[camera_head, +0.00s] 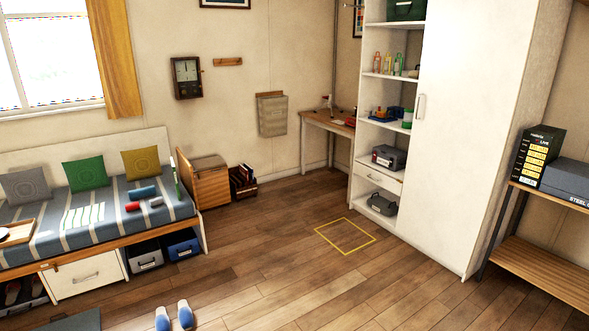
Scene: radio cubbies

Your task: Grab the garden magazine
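I cannot make out a garden magazine for certain in the head view. A dark crate (243,181) on the floor beside the wooden cabinet holds upright items that may be books or magazines, too small to read. A beige hanging wall pocket (272,116) is on the back wall, and its contents are hidden. Neither of my grippers is in view.
A daybed with a striped mattress (90,228) stands at left, with blue slippers (174,317) on the floor before it. A tall white cabinet (460,130) with open shelves and a wooden rack (545,272) stand at right. The middle wooden floor (270,275) is clear.

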